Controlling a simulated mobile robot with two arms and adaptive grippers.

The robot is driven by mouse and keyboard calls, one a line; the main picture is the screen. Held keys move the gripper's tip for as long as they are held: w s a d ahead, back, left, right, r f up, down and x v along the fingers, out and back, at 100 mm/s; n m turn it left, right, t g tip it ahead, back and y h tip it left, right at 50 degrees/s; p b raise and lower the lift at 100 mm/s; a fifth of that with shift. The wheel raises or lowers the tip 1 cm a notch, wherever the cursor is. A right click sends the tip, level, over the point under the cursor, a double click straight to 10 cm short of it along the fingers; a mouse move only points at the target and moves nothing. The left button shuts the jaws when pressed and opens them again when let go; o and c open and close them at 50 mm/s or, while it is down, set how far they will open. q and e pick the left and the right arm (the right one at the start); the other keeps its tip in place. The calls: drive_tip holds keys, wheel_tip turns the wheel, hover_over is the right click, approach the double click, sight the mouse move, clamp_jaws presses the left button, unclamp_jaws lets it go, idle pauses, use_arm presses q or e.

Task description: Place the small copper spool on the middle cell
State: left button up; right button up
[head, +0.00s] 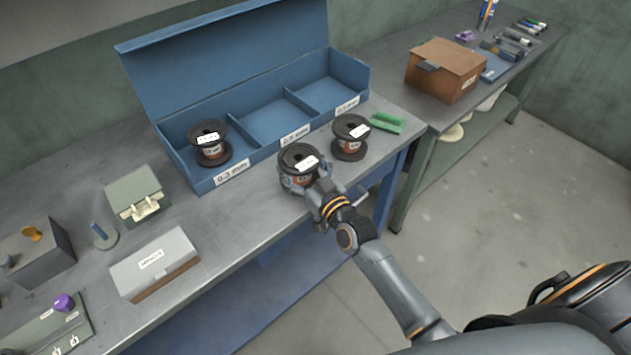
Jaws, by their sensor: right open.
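A blue box (204,184) with a raised lid and several cells stands on the bench. One copper spool with black flanges (209,143) stands in its left cell, labelled 0.3 mm. The middle cell (270,123) and the right cell (326,95) are empty. A second spool (298,157) stands on the bench in front of the box. My right gripper (299,184) is open, with its fingers around that spool's near side. A third spool (350,136) stands on the bench to its right. Which spool is the small one is hard to tell. My left gripper is not in view.
A green block (387,122) lies right of the third spool. A grey-green box (136,195), a white-lidded box (153,263) and a small stand (103,237) are on the left. A brown box (445,70) stands on the far bench. The bench's front edge is close to my right arm.

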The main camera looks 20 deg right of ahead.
drive_tip(key=s+d+b, duration=0.2)
drive_tip(key=s+d, duration=0.1)
drive_tip(key=s, duration=1)
drive_tip(key=shift+s, duration=0.25)
